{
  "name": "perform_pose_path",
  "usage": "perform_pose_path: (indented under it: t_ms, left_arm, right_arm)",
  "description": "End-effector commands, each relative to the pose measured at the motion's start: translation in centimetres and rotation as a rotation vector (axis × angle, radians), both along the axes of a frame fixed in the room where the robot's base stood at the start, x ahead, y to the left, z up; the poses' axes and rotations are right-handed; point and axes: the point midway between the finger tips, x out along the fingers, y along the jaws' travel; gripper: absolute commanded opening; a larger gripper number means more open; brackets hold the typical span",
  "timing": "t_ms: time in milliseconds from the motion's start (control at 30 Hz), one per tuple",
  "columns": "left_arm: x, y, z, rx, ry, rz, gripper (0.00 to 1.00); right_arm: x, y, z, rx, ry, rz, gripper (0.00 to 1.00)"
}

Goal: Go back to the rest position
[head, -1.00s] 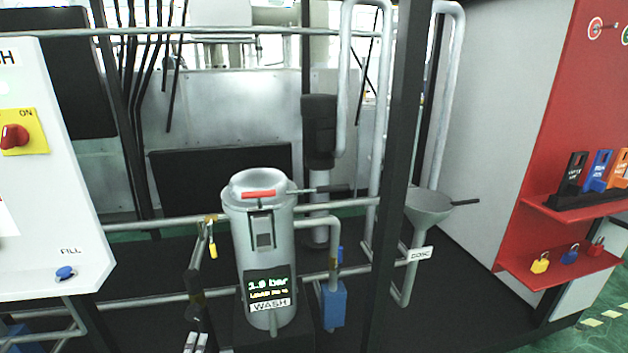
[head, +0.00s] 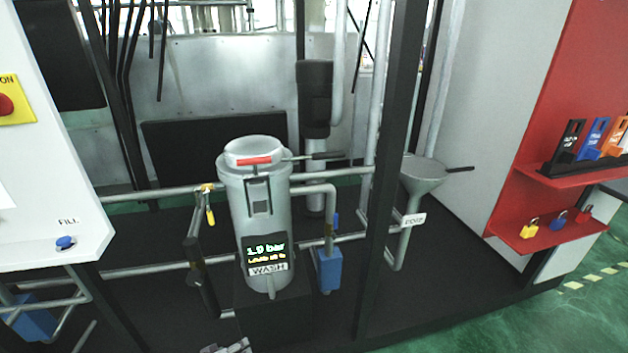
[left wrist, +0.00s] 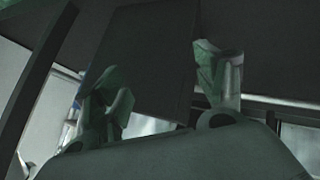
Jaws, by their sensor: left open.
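My left gripper (left wrist: 165,95) shows in the left wrist view with its two fingers wide apart and nothing between them. A dark panel lies behind the fingers. In the head view only a small pale piece (head: 235,347) shows at the bottom edge, and I cannot tell which gripper it belongs to. My right gripper is not in view.
A red shelf (head: 548,239) holds several padlocks. A white panel (head: 50,150) is at the left. Green floor is free at lower right.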

Motion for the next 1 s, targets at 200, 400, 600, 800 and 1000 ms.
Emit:
perform_pose_path:
  t_ms: [200,400,600,800,1000]
  left_arm:
    - [-3.0,-1.2,-1.0,0.129,0.135,-0.157,0.71]
    - [-6.3,-1.7,-1.6,0.244,0.265,-0.285,0.71]
    - [-9.2,-2.1,-1.7,0.33,0.367,-0.366,0.71]
    - [-11.8,-2.9,-1.1,0.402,0.432,-0.418,0.71]
    - [-14.0,-5.3,-0.8,0.417,0.43,-0.464,0.71]
  right_arm:
    - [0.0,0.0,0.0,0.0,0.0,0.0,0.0]
    - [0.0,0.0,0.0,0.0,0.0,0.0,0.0]
    - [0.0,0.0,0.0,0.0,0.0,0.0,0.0]
    - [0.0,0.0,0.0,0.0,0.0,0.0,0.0]
    - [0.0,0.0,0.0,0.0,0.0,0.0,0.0]
